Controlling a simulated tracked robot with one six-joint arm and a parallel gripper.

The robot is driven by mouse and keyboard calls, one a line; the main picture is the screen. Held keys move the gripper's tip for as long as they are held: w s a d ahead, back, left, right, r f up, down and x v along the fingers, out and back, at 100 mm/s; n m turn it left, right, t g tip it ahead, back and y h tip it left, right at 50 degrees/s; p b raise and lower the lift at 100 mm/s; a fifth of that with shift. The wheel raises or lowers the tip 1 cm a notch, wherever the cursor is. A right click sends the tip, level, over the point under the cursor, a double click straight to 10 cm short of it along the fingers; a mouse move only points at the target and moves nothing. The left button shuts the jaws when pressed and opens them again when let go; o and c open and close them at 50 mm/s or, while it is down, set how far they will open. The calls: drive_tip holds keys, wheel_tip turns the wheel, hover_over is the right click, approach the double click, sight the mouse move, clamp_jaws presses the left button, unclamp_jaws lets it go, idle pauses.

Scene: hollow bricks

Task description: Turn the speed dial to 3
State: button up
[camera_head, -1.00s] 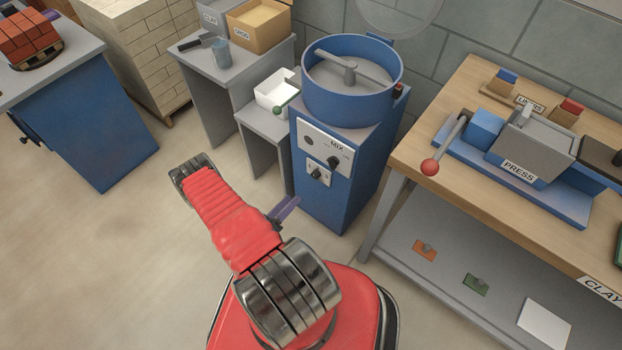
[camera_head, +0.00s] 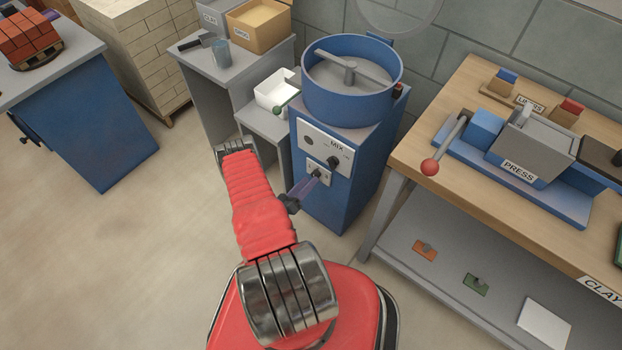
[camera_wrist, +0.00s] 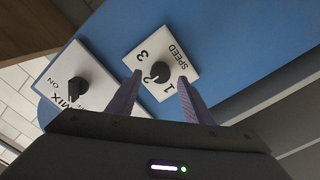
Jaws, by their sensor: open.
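The speed dial (camera_wrist: 160,71) is a black round knob on a white plate (camera_wrist: 178,49) marked SPEED with 1, 2 and 3. Its pointer seems to face the 2, but it is small. In the head view the dial (camera_head: 317,174) is on the lower front of the blue mixer (camera_head: 338,200). My gripper (camera_wrist: 160,78) is open, its two purple fingers pointing at the plate, with the dial between the tips in the picture. I cannot tell if they touch it. In the head view my gripper (camera_head: 312,180) is close to the mixer's front.
A MIX switch (camera_wrist: 77,90) with an ON label is on a second white plate near the dial. A wooden bench (camera_head: 425,150) with the press (camera_head: 535,150) stands right of the mixer. A grey stand (camera_head: 262,128) stands to its left. Open floor lies at left.

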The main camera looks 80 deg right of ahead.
drive_tip(key=shift+x, duration=1.35)
drive_tip(key=shift+c, duration=0.7)
drive_tip(key=c, duration=0.9)
drive_tip(key=shift+s+d, duration=0.1)
